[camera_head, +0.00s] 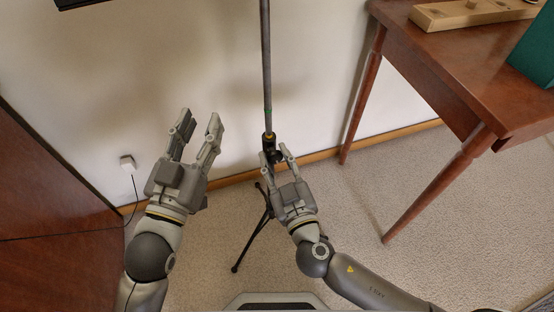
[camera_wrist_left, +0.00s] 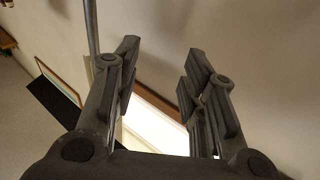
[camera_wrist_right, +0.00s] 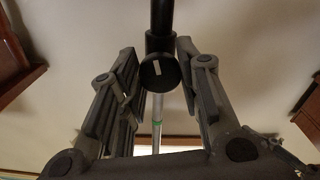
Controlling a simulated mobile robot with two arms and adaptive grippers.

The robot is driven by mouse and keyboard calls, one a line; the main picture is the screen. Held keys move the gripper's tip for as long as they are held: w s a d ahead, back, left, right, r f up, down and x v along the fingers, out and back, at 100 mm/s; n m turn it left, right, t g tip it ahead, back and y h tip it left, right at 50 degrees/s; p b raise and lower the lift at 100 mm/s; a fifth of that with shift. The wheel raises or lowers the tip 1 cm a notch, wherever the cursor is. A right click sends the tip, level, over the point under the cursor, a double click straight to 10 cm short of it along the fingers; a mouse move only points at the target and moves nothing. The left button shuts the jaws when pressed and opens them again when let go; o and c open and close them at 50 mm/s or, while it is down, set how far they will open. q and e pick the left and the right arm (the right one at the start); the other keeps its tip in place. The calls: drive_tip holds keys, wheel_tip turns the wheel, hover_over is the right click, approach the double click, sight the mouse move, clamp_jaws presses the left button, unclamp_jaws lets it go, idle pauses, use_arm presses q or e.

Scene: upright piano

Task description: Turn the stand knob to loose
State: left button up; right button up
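The stand (camera_head: 266,70) is a thin grey pole with a green mark, a black collar and dark tripod legs. Its knob (camera_wrist_right: 158,73) is a round black disc with a pale line, seen face-on in the right wrist view. My right gripper (camera_head: 276,149) is at the collar; in the right wrist view its fingers (camera_wrist_right: 155,68) are apart, one on each side of the knob, with gaps visible. My left gripper (camera_head: 200,115) is open and empty, left of the pole. The pole also shows beyond its left finger in the left wrist view (camera_wrist_left: 91,25).
A brown wooden table (camera_head: 440,60) stands at the right, with a wooden board (camera_head: 475,12) and a green object (camera_head: 538,50) on it. A brown wooden surface (camera_head: 50,200) fills the left. A wall socket (camera_head: 127,162) with a cord is behind my left arm. Carpet lies between.

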drive_tip(key=c, duration=0.4)
drive_tip(key=shift+o, duration=0.2)
